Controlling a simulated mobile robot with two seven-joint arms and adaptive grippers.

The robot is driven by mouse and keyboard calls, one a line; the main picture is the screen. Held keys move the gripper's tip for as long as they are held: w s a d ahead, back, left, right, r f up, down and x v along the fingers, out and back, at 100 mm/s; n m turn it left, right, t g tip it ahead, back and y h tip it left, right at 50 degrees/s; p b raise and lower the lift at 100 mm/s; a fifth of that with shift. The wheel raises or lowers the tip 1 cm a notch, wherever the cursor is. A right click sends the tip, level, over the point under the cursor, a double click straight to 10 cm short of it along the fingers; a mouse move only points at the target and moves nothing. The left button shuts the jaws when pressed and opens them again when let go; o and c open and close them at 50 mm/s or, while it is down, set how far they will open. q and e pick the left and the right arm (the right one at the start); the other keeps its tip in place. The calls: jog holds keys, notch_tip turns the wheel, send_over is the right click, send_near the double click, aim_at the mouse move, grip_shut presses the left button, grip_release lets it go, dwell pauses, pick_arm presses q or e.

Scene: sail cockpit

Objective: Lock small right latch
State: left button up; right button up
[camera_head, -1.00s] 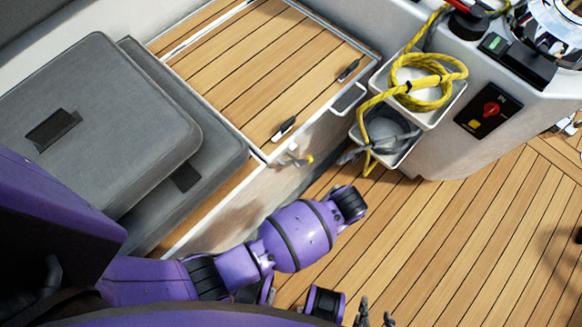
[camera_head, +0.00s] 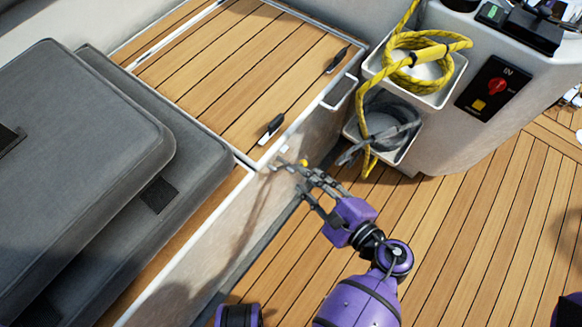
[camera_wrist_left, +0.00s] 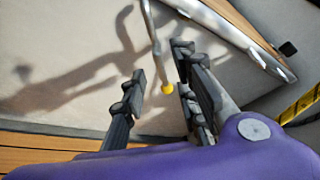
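Two small black latches sit on the slatted wooden hatch lid: one at its near corner (camera_head: 270,128) and one at its right edge (camera_head: 338,60). A thin metal lever with a yellow tip (camera_head: 303,163) sticks out from the locker's side wall below the near latch. In the left wrist view the lever (camera_wrist_left: 153,40) hangs down with its yellow tip between the fingers. My left gripper (camera_head: 302,179) is open, its fingers around the lever; contact cannot be seen. It also shows in the left wrist view (camera_wrist_left: 160,70). My right gripper is not in view.
Grey cushions (camera_head: 75,150) lie left of the hatch lid (camera_head: 225,75). White bins with yellow rope (camera_head: 425,55) and grey rope (camera_head: 385,125) are right of the locker. A black panel with a red knob (camera_head: 493,87) is farther right.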

aim_at(297, 173)
pick_arm(q)
jog(key=b+x, duration=0.1)
jog(key=x, duration=0.5)
jog(key=shift+w+a+f, duration=0.15)
jog(key=shift+w+a, duration=0.05)
grip_shut()
